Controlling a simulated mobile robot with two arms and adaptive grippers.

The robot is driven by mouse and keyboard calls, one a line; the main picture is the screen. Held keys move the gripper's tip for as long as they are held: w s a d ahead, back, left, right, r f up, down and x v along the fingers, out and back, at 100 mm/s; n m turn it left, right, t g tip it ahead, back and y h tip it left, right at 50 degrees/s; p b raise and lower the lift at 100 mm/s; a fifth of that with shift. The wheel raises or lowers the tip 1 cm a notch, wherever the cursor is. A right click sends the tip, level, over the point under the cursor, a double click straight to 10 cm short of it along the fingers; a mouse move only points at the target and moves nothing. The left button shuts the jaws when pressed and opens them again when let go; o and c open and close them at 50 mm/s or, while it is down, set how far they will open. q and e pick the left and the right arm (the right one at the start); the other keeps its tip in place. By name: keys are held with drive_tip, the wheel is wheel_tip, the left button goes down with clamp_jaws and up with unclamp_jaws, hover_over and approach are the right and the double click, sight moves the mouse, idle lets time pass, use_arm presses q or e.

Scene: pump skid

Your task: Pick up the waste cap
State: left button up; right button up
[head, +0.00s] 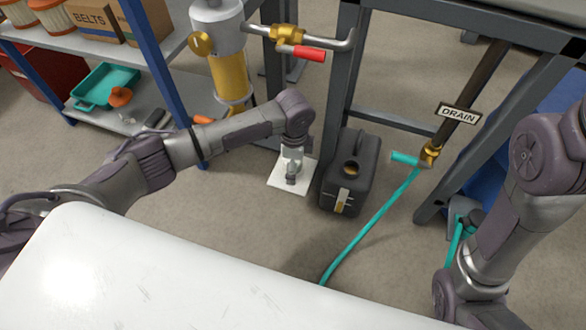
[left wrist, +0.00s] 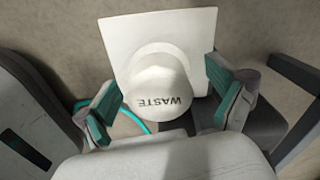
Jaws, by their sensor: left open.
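The waste cap (left wrist: 158,88) is a white, round cap marked WASTE, on a white square sheet (left wrist: 118,38) on the floor. In the left wrist view my left gripper (left wrist: 160,95) is open, with one teal-padded finger on each side of the cap. A gap shows between the cap and each finger. In the head view my left gripper (head: 291,172) is over the white sheet (head: 277,180) and the cap is not clearly distinguishable there. My right arm is at the right; grey and teal parts near its lower end (head: 460,228) do not show the jaw state.
A black jug (head: 346,185) with an open mouth stands just right of the sheet. A teal hose (head: 375,220) runs down from the DRAIN pipe (head: 460,114). Skid posts and a shelf (head: 175,95) flank the floor space. A white surface (head: 180,280) fills the foreground.

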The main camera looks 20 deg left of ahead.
use_arm(q)
drive_tip(key=c, duration=1.5)
drive_tip(key=shift+r, duration=0.1)
